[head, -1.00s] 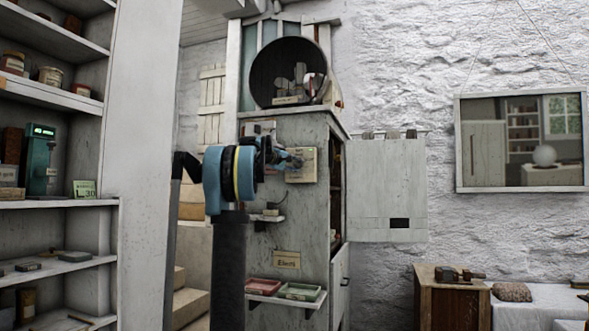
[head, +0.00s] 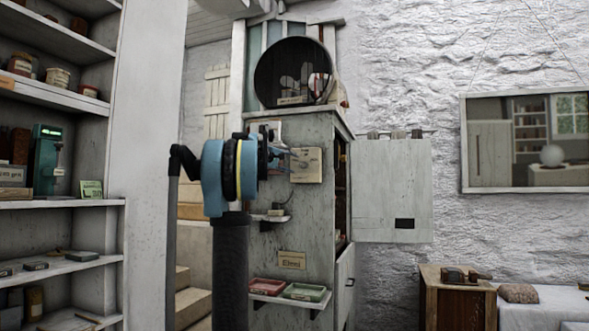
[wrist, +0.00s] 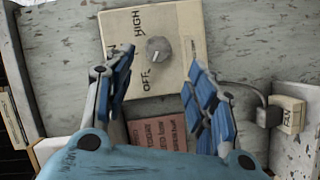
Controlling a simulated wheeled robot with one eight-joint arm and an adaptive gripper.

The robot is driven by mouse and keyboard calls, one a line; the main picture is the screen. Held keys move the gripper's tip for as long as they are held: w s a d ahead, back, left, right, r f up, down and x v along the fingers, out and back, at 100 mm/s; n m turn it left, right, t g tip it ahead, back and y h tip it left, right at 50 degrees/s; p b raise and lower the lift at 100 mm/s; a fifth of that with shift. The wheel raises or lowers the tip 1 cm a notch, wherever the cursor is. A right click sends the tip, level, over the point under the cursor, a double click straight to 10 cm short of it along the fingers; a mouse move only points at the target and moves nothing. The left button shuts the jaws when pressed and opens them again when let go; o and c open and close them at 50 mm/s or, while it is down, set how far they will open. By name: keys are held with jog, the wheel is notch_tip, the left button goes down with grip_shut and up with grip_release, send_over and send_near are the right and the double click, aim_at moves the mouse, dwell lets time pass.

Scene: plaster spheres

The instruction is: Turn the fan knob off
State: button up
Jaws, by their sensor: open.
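The fan knob (wrist: 159,50) is a small grey round knob on a cream plate (wrist: 180,20) in the wrist view. The plate carries the words HIGH and OFF, with another label partly cut off. The knob's exact setting is too small to tell. My gripper (wrist: 152,74) is open, its blue-padded fingers spread below the knob on either side, with nothing between them. In the head view my gripper (head: 287,158) reaches the left side of the plate (head: 311,166) on the grey cabinet; the knob is not clear there. The round dark fan (head: 291,55) stands on top.
A pink paper note (wrist: 161,136) lies below the plate. A bracket with a small labelled block (wrist: 291,114) sits right of my fingers. In the head view, a small shelf with trays (head: 288,299) is lower on the cabinet, and loaded shelves (head: 60,204) stand left.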

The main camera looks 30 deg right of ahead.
jog(key=shift+v, duration=2.55)
jog(key=s+a+f+g+y, duration=0.1)
jog(key=s+a+f+y, duration=0.4)
jog(key=s+a+f, duration=0.8)
jog(key=s+a+f+g+y, duration=0.1)
jog(key=s+a+f+y, duration=0.4)
jog(key=s+a+f, duration=0.8)
jog(key=s+a+f+g+y, duration=0.1)
jog(key=s+a+f+y, duration=0.5)
jog(key=f, duration=3.2)
jog(key=s+a, duration=0.7)
jog(key=shift+a+f, duration=0.3)
jog(key=shift+f, duration=0.05)
jog(key=shift+w+f, duration=0.2)
jog(key=shift+w, duration=0.15)
jog(key=shift+c, duration=0.2)
